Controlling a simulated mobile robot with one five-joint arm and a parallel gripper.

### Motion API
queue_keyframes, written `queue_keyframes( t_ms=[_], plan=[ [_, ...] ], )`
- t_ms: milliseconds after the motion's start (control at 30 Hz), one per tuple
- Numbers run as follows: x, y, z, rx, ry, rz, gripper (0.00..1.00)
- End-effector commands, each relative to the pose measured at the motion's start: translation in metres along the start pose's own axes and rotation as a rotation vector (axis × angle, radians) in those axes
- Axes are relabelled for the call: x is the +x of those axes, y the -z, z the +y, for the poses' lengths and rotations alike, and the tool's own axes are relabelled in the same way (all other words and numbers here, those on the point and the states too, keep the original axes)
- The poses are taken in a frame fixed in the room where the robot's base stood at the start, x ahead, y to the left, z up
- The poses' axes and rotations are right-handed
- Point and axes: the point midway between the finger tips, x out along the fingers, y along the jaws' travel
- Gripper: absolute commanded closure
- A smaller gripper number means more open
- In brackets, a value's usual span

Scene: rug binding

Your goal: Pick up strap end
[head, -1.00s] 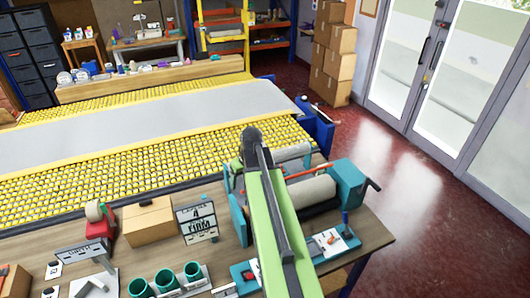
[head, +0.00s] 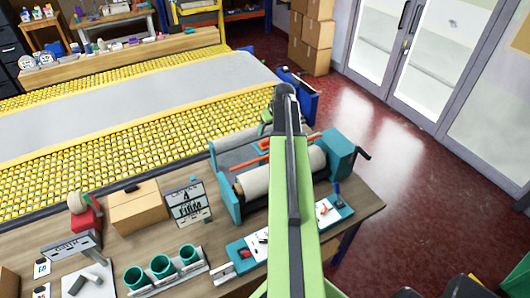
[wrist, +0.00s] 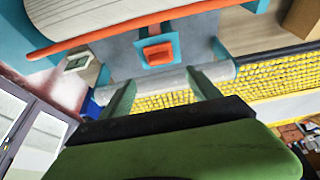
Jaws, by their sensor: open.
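I cannot pick out the strap end for sure. In the wrist view an orange block (wrist: 158,53) sits on a teal plate on a grey surface, and an orange strip (wrist: 110,32) runs across above it. The orange strip also shows on the teal roller machine (head: 229,196) in the head view. My gripper (wrist: 162,88) is open, its two fingers wide apart, with nothing seen held between them. A grey roller (wrist: 165,83) shows behind the fingers. In the head view my arm reaches over the machine and hides part of it.
The workbench (head: 105,262) holds a cardboard box (head: 140,207), a sign (head: 187,203), a tape dispenser (head: 86,217) and teal cups (head: 161,266). A yellow roller bed (head: 50,173) lies behind. Red floor (head: 415,175) is open at right, before glass doors (head: 395,50).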

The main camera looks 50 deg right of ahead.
Motion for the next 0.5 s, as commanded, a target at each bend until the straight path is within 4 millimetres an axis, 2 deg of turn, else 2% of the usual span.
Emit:
queue_keyframes(
  t_ms=[33,100,200,367,500],
  plan=[
    [0.022,-0.003,0.0,-0.001,0.0,0.0,0.29],
    [0.035,-0.002,0.0,-0.002,0.0,0.0,0.29],
    [0.043,-0.001,-0.001,-0.002,0.0,0.0,0.29],
    [0.042,0.0,-0.002,-0.002,0.0,0.0,0.29],
    [0.059,-0.002,-0.002,-0.002,0.001,0.0,0.29]
  ],
)
